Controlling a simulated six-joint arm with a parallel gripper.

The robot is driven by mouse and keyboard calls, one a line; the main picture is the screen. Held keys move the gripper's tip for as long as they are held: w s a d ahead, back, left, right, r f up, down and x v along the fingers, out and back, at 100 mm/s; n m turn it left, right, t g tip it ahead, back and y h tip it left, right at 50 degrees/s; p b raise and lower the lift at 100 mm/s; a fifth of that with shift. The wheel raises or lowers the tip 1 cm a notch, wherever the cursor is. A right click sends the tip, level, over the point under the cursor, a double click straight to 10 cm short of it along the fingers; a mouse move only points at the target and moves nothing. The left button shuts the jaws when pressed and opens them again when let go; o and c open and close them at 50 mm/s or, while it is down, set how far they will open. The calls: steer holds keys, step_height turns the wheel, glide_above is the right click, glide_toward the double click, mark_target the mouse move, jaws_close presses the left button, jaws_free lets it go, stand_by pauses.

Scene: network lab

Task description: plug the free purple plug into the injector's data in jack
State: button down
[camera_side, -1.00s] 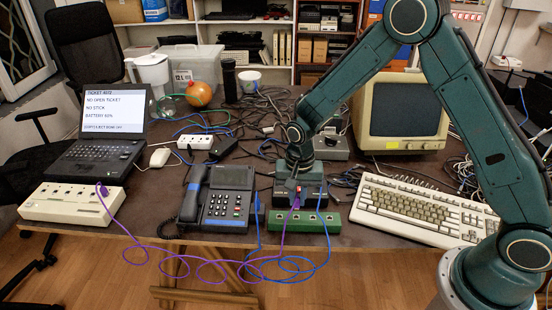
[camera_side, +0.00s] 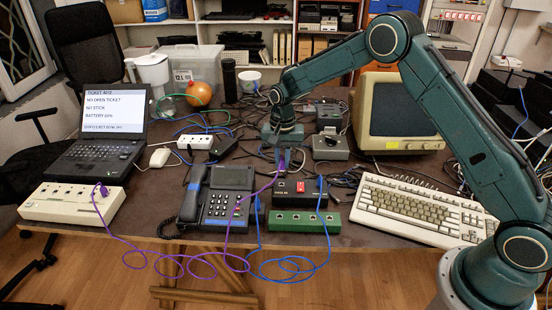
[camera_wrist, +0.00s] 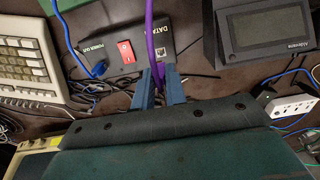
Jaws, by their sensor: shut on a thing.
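My gripper (camera_side: 283,152) is shut on the purple plug (camera_side: 283,168), above and behind the injector (camera_side: 288,198). In the wrist view its blue fingers (camera_wrist: 160,84) close around the plug end of the purple cable (camera_wrist: 151,35); the plug itself is largely hidden between them. The injector is a black box with a red switch (camera_wrist: 124,51). Its data in jack (camera_wrist: 161,52) shows at the DATA label, beside the purple cable and apart from the fingertips, and looks empty. A blue plug (camera_wrist: 99,69) sits at the POWER OUT side.
A green box (camera_side: 305,221) with several jacks stands directly in front of the injector. A desk phone (camera_side: 220,197) stands left and a keyboard (camera_side: 420,208) right. The purple cable runs to a cream box (camera_side: 72,204) at far left. Loose dark cables lie behind the injector.

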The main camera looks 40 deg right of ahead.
mark_target(282, 168)
steer(key=shift+w+d, duration=0.1)
steer(key=shift+w, duration=0.05)
steer(key=shift+f, duration=2.35)
steer(key=shift+f, duration=0.9)
stand_by(1.6)
steer(key=c, duration=1.3)
jaws_free()
steer(key=shift+c, duration=0.2)
steer(key=shift+r, duration=0.15)
step_height(282, 168, up, 14)
steer(key=shift+f, duration=0.25)
steer(key=shift+r, duration=0.1)
